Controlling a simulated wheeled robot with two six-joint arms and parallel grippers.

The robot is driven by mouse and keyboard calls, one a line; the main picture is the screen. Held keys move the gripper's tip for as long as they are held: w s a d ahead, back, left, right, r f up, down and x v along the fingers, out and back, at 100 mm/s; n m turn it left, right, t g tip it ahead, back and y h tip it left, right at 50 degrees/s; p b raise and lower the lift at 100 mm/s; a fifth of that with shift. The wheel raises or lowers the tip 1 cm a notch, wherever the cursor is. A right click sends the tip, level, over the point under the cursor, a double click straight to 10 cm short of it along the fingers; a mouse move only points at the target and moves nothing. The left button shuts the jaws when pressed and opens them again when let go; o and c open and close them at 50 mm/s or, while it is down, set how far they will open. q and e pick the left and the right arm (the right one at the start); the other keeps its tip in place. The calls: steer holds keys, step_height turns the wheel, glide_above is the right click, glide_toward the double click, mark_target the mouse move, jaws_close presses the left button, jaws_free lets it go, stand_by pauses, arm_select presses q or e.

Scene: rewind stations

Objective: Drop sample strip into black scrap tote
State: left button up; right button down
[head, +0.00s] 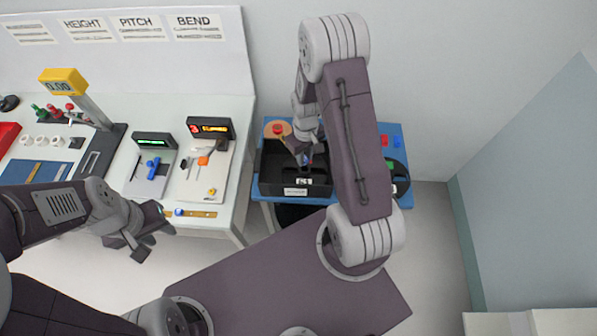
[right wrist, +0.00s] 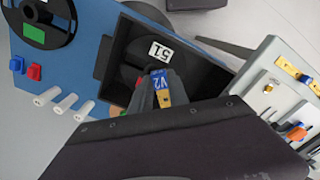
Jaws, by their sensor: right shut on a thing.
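The tote also shows behind the strip in the right wrist view (right wrist: 122,42). Whether the strip touches the tote is unclear. My left gripper (head: 148,240) is open and empty, in front of the white bench.
The tote stands on a blue table (head: 262,198), with a dark reel (right wrist: 42,22) and white pegs (right wrist: 62,104) nearby. A white bench (head: 228,190) with small fixtures and a tan strip (head: 197,213) is to the left. My right arm covers part of the blue table.

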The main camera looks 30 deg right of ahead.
step_height(320, 180, down, 5)
steer(key=b, duration=0.4)
steer(key=shift+f, duration=0.15)
steer(key=c, duration=1.2)
jaws_free()
steer(key=shift+d, duration=0.1)
step_height(320, 180, up, 9)
steer(key=shift+b, duration=0.5)
